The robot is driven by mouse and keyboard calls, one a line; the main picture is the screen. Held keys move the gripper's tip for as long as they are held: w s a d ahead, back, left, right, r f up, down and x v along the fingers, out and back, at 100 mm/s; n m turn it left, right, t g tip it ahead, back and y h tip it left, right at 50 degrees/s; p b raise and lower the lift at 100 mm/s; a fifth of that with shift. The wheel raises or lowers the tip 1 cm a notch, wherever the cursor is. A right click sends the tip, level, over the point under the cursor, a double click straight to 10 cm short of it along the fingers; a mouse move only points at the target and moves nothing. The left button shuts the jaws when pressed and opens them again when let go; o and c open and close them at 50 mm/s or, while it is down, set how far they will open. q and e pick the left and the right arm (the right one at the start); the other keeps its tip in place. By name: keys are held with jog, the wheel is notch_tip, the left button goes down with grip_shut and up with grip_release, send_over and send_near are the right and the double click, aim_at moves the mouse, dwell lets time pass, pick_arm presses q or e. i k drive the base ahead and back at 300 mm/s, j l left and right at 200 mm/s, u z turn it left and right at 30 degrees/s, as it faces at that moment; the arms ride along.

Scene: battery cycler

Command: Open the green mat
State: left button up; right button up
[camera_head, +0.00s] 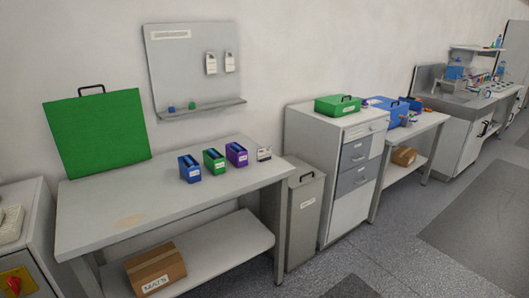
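A large square green panel (97,133) with a black handle on its top edge stands upright at the back left of the grey workbench (100,208), tilted back near the wall. It looks like the green mat; I cannot tell whether it is folded. Neither of my grippers is in view, and nothing touches the panel.
Blue (189,168), green (214,161) and purple (237,154) holders and a small labelled card (264,154) stand on the bench's right half. A box labelled MATS (156,270) is on the lower shelf. The bench's front left is clear.

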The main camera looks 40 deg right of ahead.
aim_at(93, 134)
jog(key=i+l+z, duration=0.15)
jog(key=l, duration=0.2)
jog(key=i+l+z, duration=0.2)
jog(key=l, duration=0.15)
jog(key=i+l+z, duration=0.15)
jog(key=i+l, duration=0.05)
jog(key=l, duration=0.1)
